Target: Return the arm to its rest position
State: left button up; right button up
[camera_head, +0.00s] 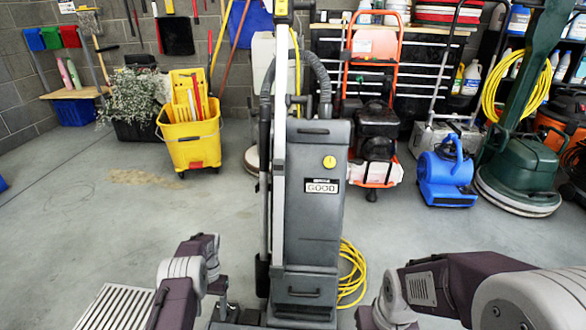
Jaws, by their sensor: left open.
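My left arm comes in low on the left, with its purple and grey links bent over at the wrist. My left gripper (221,300) points down at the bottom of the view, just left of the grey upright floor machine (312,210). It is open and I see nothing between its fingers, though it is small and partly hidden. My right arm reaches in from the lower right. Its links show, but its gripper is below the picture's edge. No buffer pad can be clearly made out.
The grey machine stands close in front, with a yellow cord (352,272) behind it. A white slatted panel (115,308) is at the lower left. A yellow mop bucket (193,140), blue blower (446,177) and green floor buffer (518,170) stand farther back.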

pick_arm(q)
jog(key=w+d+r+t+p, duration=0.1)
jog(key=w+r+p, duration=0.15)
jog(key=r, duration=0.55)
jog(key=w+d+r+t+p, duration=0.1)
jog(key=w+r+p, duration=0.15)
jog(key=r, duration=0.65)
jog(key=s+d+r+t+p, duration=0.1)
jog(key=s+d+r+p, duration=0.1)
jog(key=r, duration=0.6)
jog(key=s+d+r+t+p, duration=0.1)
jog(key=s+d+r+p, duration=0.1)
jog(key=r, duration=0.6)
jog(key=s+d+r+t+p, duration=0.1)
jog(key=s+d+r+p, duration=0.2)
jog(key=s+r, duration=0.5)
jog(key=s+f, duration=0.5)
jog(key=s, duration=0.6)
notch_tip(320, 180, up, 36)
jog(key=n+p, duration=0.1)
jog(key=p, duration=3.7)
jog(key=shift+w+d+r+t+h, duration=0.2)
jog(key=shift+d+t+h, duration=0.1)
jog(key=shift+d, duration=0.1)
